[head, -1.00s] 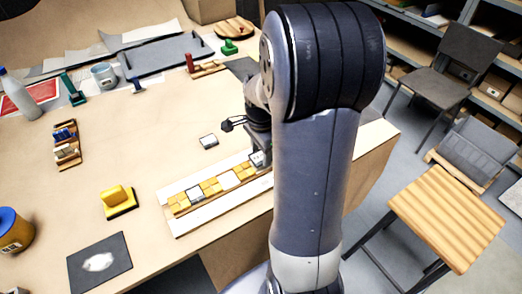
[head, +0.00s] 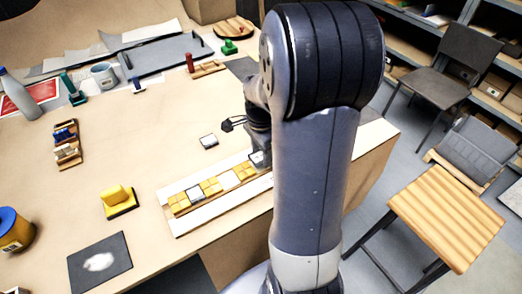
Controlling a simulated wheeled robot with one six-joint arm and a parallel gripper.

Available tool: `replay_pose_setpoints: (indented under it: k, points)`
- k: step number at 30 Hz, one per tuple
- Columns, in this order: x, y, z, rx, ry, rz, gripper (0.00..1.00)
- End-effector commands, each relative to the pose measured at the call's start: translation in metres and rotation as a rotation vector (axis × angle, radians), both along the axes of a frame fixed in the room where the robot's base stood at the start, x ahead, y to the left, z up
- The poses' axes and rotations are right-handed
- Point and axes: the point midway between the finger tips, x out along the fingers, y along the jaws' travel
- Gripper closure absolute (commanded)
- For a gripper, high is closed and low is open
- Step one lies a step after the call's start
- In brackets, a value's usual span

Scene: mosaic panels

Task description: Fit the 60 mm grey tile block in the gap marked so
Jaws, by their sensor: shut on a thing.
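A mosaic panel (head: 222,205) with white borders and a row of yellow tiles lies near the table's front edge. A grey tile (head: 195,193) and a pale square (head: 228,180) show within the row; whether the pale square is a tile or an open gap is unclear. My gripper (head: 258,160) is at the row's right end, low over the panel, shut on a small greyish block, probably the grey tile block. The block is mostly hidden, and I cannot tell whether it touches the panel. My arm hides the panel's far right end.
A loose grey-topped block (head: 208,141) lies on the table behind the panel. A yellow-handled tool (head: 118,200) and a dark mat (head: 99,262) are to the left. A wooden rack (head: 68,145) stands farther left. The table between is clear.

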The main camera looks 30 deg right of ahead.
Motion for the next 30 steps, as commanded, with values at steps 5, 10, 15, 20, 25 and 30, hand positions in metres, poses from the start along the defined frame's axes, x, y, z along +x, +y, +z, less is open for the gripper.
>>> replay_pose_setpoints:
  k: [5, 10, 15, 20, 25, 30]
  points:
    - [0.000, 0.000, -0.001, 0.000, 0.000, 0.000, 0.80]
    - [0.000, 0.000, -0.005, 0.000, 0.000, 0.000, 0.80]
    - [0.000, 0.000, -0.009, 0.000, 0.000, 0.000, 0.80]
    - [0.000, 0.000, -0.013, 0.000, 0.000, 0.000, 0.80]
    - [0.000, 0.000, -0.018, 0.000, 0.000, 0.000, 0.80]
    - [0.000, 0.000, -0.022, 0.000, 0.000, 0.000, 0.80]
